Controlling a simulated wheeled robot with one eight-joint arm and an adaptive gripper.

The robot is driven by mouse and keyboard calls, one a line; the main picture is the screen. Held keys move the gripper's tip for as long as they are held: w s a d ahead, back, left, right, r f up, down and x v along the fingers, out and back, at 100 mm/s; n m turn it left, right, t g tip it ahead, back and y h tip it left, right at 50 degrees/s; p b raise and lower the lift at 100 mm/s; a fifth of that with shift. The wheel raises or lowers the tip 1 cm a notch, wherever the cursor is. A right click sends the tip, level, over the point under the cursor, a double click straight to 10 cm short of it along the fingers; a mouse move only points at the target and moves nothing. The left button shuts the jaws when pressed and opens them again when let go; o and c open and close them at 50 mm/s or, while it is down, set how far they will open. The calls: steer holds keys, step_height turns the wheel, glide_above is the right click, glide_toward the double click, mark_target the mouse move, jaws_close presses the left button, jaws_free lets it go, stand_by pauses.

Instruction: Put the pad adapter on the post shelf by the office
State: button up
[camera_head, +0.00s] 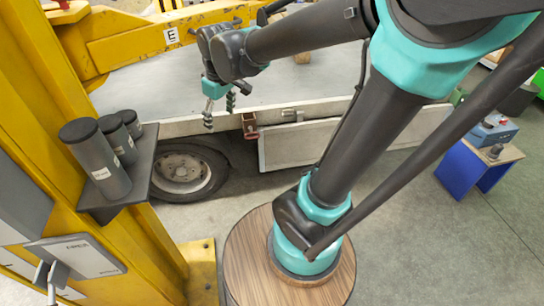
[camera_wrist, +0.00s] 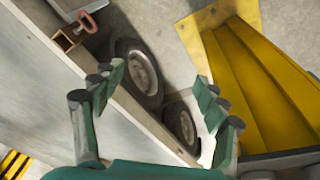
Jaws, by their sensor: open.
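The post shelf (camera_head: 106,209) is a dark plate on the yellow post at the left. Three grey cylinders with dark tops (camera_head: 97,160) stand on it in a row. I cannot tell whether any of them is the pad adapter. A small dark round piece (camera_head: 495,152) lies on a small table at the right; it is too small to identify. My gripper (camera_head: 219,108) is open, with nothing seen between its fingers, over the trailer's near side edge, right of and beyond the shelf. In the wrist view my gripper (camera_wrist: 156,112) is spread with floor, wheels and trailer side behind it.
The yellow post (camera_head: 52,100) rises at the left; its base shows in the wrist view (camera_wrist: 245,75). The trailer bed (camera_head: 300,82) lies behind, with a wheel (camera_head: 183,172) below. A blue-sided table (camera_head: 462,170) holds a blue box (camera_head: 494,131).

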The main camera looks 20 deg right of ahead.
steer(key=s+d+f+m+t+h, duration=0.1)
steer(key=s+d+f+m, duration=0.7)
steer(key=d+f, duration=0.4)
steer(key=shift+s+d+f+t, duration=0.2)
steer(key=shift+s+d+t, duration=0.2)
steer(key=shift+s+d, duration=0.5)
